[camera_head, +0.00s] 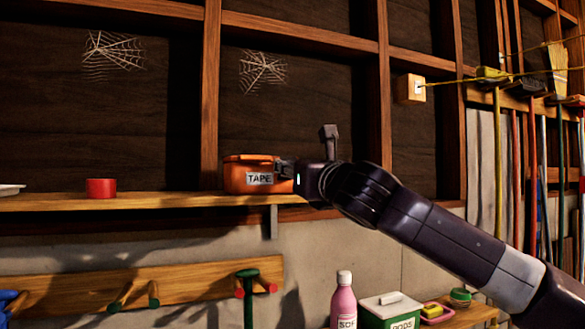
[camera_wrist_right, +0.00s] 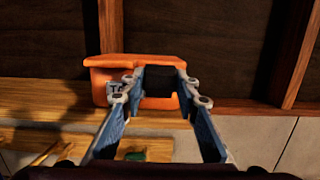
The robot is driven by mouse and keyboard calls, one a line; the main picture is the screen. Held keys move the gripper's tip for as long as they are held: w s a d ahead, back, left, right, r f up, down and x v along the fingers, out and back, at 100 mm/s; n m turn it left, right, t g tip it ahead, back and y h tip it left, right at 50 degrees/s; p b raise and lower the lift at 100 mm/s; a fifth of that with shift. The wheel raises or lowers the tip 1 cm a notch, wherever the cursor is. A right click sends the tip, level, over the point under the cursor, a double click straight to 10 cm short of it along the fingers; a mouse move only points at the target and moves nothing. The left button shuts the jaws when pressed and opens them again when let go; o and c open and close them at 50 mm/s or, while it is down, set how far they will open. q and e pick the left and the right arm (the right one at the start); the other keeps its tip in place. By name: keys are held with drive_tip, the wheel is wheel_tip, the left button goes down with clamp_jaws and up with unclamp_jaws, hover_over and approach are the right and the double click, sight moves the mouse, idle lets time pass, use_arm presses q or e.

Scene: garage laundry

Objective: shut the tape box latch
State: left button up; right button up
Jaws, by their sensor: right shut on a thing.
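The orange tape box (camera_head: 236,179) with a "TAPE" label stands on the wooden shelf at centre; its lid looks down. The box (camera_wrist_right: 120,62) also shows in the right wrist view, its label partly hidden by a finger. My right gripper (camera_head: 284,168) is at the right part of the box's front. In the wrist view its two fingers (camera_wrist_right: 159,92) are on either side of a dark latch (camera_wrist_right: 158,78) on the front and shut on it. Whether the latch is fastened cannot be told. My left gripper is not in view.
A red roll (camera_head: 101,188) stands left on the shelf (camera_head: 150,201). Below are a peg rack (camera_head: 190,280), a pink bottle (camera_head: 343,300) and a green-sided box (camera_head: 388,311). Wooden studs and a dark wall are close behind. The shelf between roll and box is clear.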

drive_tip(key=o, duration=1.1)
drive_tip(key=shift+o, duration=0.2)
drive_tip(key=v, duration=1.2)
